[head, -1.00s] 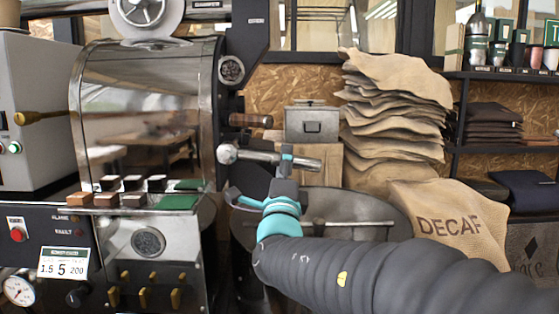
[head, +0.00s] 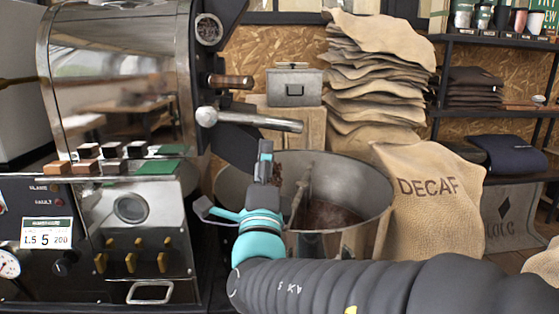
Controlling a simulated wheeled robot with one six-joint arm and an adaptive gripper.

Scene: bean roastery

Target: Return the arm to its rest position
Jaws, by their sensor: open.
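My arm comes in from the lower right, with its dark ribbed sleeve and teal wrist in front of the roaster's cooling bin. My gripper (head: 264,165) points up and away from me, seen from behind. It is open, and no object shows in it. It appears just below the silver lever (head: 250,120) on the roaster front, with a visible gap between them in the picture. The gripper's far side is hidden.
The steel roaster (head: 120,90) stands at left. The round metal bin (head: 365,205) behind my arm holds dark brown matter. A DECAF sack (head: 430,210) and stacked sacks (head: 380,80) stand to the right. A shelf (head: 490,42) is at far right.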

